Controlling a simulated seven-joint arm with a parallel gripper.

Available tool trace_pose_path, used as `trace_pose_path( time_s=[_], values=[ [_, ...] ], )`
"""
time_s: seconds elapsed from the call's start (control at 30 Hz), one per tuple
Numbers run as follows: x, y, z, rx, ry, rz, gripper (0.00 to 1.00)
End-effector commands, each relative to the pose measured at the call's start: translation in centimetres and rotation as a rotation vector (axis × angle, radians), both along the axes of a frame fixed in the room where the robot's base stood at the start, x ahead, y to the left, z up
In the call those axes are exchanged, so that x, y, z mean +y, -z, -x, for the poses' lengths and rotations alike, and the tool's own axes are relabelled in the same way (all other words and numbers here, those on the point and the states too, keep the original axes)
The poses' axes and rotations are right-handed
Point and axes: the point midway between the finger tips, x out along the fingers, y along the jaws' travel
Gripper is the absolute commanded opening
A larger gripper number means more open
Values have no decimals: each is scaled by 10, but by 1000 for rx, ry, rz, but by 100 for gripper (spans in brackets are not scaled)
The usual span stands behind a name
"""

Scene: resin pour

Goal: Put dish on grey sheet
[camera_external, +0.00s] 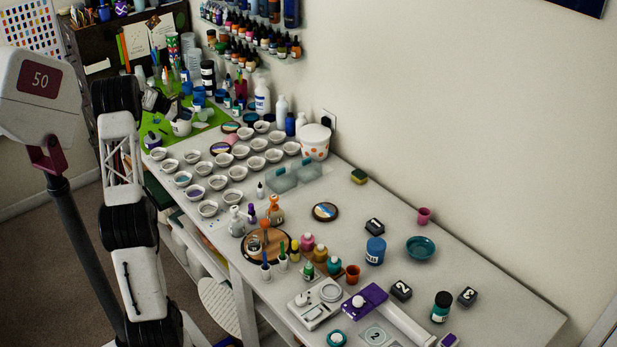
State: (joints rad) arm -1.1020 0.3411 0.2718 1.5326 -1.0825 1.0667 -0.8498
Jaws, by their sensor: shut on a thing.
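My arm rises at the left and reaches over the green mat (213,117) at the far end of the table. My gripper (184,121) is at the end of it, small and among clutter. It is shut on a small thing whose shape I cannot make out. A teal dish (421,248) sits flat on the right part of the table, well away from my gripper. Several small white dishes (208,209) stand in rows at the left.
A white dotted tub (315,141) and several bottles (262,95) stand along the wall.

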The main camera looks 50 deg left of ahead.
Motion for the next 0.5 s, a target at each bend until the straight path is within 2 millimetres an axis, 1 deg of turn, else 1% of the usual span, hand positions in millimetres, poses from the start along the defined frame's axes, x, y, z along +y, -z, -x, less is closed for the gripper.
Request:
trace_pose_path(
  time_s=[0.03,0.13,0.2,0.33,0.4,0.5],
  values=[
    [7,0,9,2,-16,-2,0],
    [18,-1,22,5,-39,-5,0],
    [16,15,20,7,-36,-1,0],
    [16,33,20,5,-36,-4,0],
    [16,41,20,5,-35,-4,0],
    [16,48,20,5,-35,-4,0]
  ],
)
